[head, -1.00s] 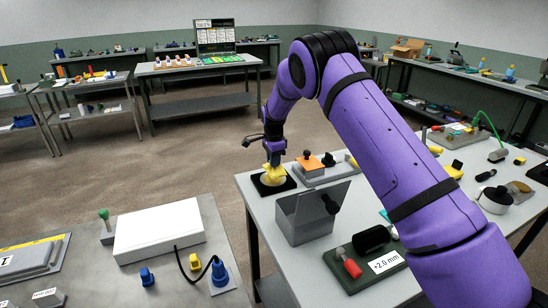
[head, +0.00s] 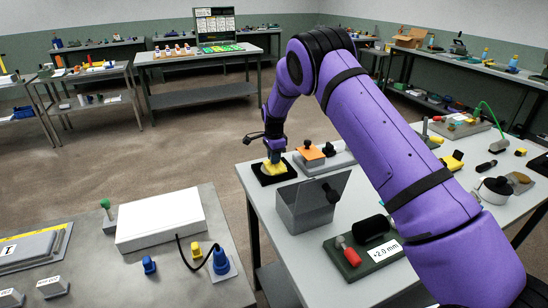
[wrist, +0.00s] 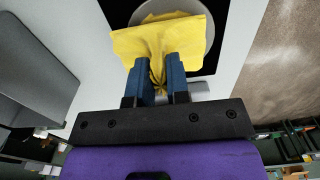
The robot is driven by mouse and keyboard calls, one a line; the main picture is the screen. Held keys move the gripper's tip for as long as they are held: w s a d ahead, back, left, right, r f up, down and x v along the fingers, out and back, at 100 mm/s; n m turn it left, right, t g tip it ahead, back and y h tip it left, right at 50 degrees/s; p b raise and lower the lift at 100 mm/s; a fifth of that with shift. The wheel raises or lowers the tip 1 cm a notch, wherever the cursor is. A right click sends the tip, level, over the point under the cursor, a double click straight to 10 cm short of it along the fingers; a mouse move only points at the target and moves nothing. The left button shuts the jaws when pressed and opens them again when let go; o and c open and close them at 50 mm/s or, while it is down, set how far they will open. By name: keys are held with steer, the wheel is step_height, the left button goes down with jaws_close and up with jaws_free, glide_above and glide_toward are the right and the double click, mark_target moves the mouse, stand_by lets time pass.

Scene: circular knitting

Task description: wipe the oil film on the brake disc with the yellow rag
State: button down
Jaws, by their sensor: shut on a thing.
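The yellow rag (head: 274,168) is held in my gripper (head: 274,153) at the far left corner of the right-hand table. In the wrist view the rag (wrist: 158,42) is bunched between the two blue fingers of my gripper (wrist: 158,80) and spreads out past their tips. The grey brake disc (wrist: 209,34) lies on a black square mat (wrist: 117,10), and the rag covers much of it. The mat also shows in the head view (head: 262,179). The rag is over the disc; I cannot tell whether it presses on it. No oil film is visible on the uncovered part.
A grey open box (head: 302,212) stands just in front of the mat. A grey block with an orange plate (head: 310,154) is to its right. A green board with a red-handled tool (head: 352,252) lies nearer. The table (head: 262,203) edge is close on the left.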

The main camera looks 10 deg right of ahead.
steer(key=shift+f, duration=0.55)
steer(key=c, duration=1.4)
jaws_free()
steer(key=shift+r, duration=0.4)
jaws_close()
steer(key=shift+w, duration=0.1)
